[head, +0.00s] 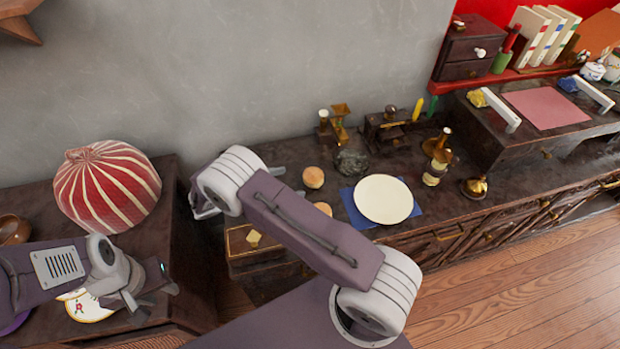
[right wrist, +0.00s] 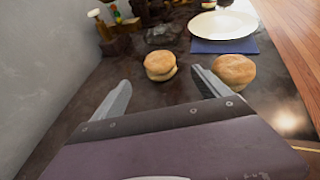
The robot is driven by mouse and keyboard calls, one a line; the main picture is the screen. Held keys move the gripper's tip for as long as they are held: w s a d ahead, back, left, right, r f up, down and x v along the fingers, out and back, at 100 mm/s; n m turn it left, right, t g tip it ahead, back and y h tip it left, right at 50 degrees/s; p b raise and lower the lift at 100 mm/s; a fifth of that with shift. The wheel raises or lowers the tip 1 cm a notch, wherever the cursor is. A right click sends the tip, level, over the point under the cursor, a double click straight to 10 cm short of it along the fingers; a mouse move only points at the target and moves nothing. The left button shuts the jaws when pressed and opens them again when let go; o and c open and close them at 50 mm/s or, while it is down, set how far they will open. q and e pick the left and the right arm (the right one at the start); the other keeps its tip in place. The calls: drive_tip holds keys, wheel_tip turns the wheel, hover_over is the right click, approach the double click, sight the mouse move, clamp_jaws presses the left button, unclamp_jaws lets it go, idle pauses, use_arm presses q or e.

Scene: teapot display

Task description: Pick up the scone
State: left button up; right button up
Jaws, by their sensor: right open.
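Two round golden-brown scones sit on the dark cabinet top. The far scone (head: 313,177) is in plain sight in the head view; the near scone (head: 323,208) is partly hidden behind my right arm. My right gripper (head: 289,181) is open and empty, just left of the far scone. In the right wrist view the far scone (right wrist: 160,66) is ahead of the gap between the fingers (right wrist: 160,82), not touching them. The near scone (right wrist: 234,71) lies to the right, outside the right finger. My left gripper (head: 168,281) is low at left; its jaw opening is unclear.
A white plate (head: 383,199) on a blue napkin (head: 352,208) is right of the scones. Brass scales (head: 341,118), a dark rock-like lump (head: 351,162) and a candlestick (head: 437,150) stand behind and right. A red-striped pot cover (head: 107,187) is at left. The grey wall borders the back.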

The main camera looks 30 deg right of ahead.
sight(309, 175)
drive_tip(key=x, duration=0.3)
drive_tip(key=shift+w+d+f, duration=0.2)
drive_tip(key=shift+w+f, duration=0.05)
drive_tip(key=x, duration=0.5)
drive_tip(key=shift+s+d+r, duration=0.15)
drive_tip(key=shift+d, duration=0.2)
drive_tip(key=shift+a, duration=0.1)
drive_tip(key=shift+c, duration=0.6)
drive_tip(key=c, duration=1.4)
drive_tip(key=shift+o, duration=0.2)
drive_tip(key=shift+r, duration=0.15)
drive_tip(key=shift+r, duration=0.4)
drive_tip(key=r, duration=0.2)
drive_tip(key=d+r+p, duration=0.1)
drive_tip(key=r, duration=0.1)
drive_tip(key=shift+s, duration=0.4)
drive_tip(key=s+d+r, duration=0.5)
drive_tip(key=d+r, duration=0.1)
drive_tip(key=d, duration=0.2)
drive_tip(key=shift+s+d+p, duration=0.35)
drive_tip(key=shift+p, duration=0.1)
